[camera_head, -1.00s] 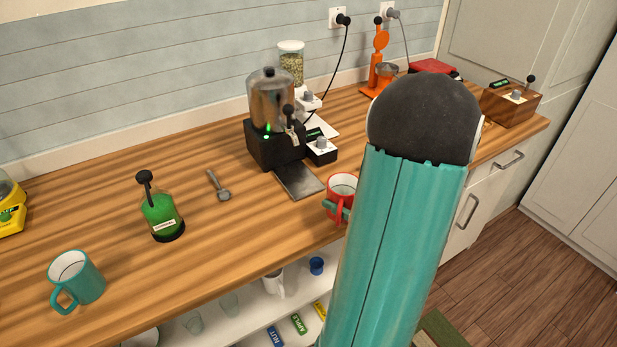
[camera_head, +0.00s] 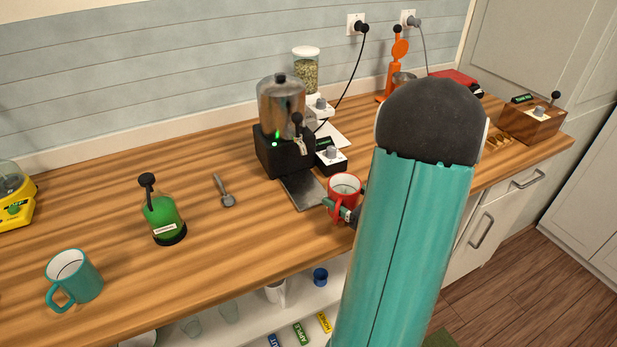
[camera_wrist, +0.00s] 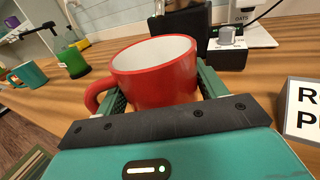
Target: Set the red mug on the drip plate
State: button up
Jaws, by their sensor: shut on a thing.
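The red mug (camera_head: 345,187) is upright at the right front corner of the drip plate. It also fills the middle of the wrist view (camera_wrist: 155,72), its handle pointing left. My gripper (camera_wrist: 158,95) is shut on the mug, one finger on each side; in the head view my gripper (camera_head: 346,211) is partly hidden by my arm. The drip plate (camera_head: 302,192) is a flat grey plate in front of the metal dispenser (camera_head: 282,125). Whether the mug's base overlaps the plate or touches the counter cannot be told.
A small black and white dial box (camera_head: 331,156) stands behind the mug. In the wrist view a white lettered sign (camera_wrist: 302,108) is at right.

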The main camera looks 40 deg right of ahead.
jog(key=w, duration=0.8)
jog(key=w+a, duration=0.1)
jog(key=w, duration=0.3)
jog(key=shift+w, duration=0.1)
jog(key=shift+d+f, duration=0.1)
jog(key=shift+f, duration=0.2)
jog(key=shift+f, duration=0.1)
jog(key=o, duration=1.4)
jog(key=shift+f, duration=0.1)
jog(key=shift+s, duration=0.3)
jog(key=s, duration=0.7)
jog(key=s+d, duration=0.1)
jog(key=s, duration=0.3)
jog(key=shift+s+d, duration=0.1)
jog(key=shift+s, duration=0.15)
